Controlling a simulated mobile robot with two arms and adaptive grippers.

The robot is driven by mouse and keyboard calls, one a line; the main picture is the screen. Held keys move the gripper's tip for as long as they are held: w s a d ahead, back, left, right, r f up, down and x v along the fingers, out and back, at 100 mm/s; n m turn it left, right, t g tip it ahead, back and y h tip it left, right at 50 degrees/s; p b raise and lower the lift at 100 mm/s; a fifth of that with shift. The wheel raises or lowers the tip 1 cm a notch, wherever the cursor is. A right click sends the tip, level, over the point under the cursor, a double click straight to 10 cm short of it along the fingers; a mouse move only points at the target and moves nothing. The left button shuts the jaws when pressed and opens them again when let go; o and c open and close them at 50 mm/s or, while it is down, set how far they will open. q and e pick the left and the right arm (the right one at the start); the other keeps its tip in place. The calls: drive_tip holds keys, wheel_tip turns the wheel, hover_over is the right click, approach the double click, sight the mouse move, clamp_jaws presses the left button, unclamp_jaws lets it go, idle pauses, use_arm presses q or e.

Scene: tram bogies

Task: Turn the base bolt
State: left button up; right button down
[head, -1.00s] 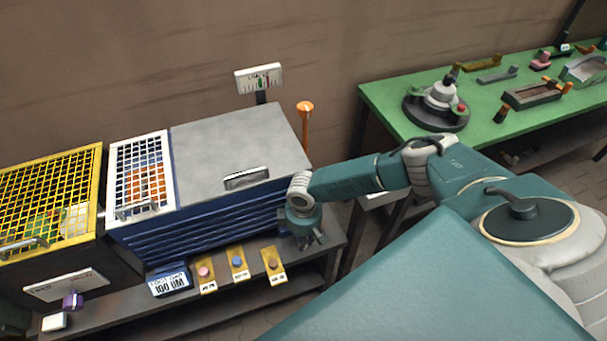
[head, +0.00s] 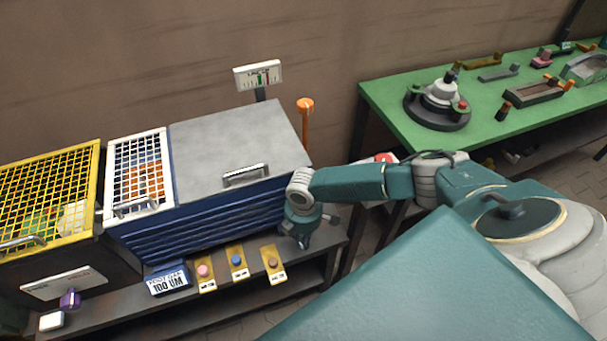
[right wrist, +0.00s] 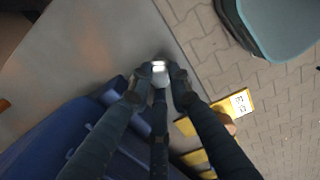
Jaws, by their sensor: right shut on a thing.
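The base bolt (right wrist: 160,68) shows in the right wrist view as a small bright metal head at the corner of the blue machine's base. My right gripper (right wrist: 158,82) is shut on it, with fingers on both sides of the head. In the head view my right gripper (head: 302,240) points down at the right front corner of the blue machine (head: 200,225), and it hides the bolt there. My left gripper is not in view.
Several yellow plates with coloured knobs (head: 237,262) line the shelf edge (head: 215,300) left of my gripper. An orange-topped post (head: 305,118) and a gauge (head: 258,76) stand behind the machine. A green table (head: 480,125) holds parts at right.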

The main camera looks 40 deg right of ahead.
drive_tip(key=n, duration=0.4)
drive_tip(key=shift+n+b, duration=0.6)
drive_tip(key=shift+n, duration=1.6)
drive_tip(key=c, duration=1.9)
unclamp_jaws()
wheel_tip(320, 180, up, 12)
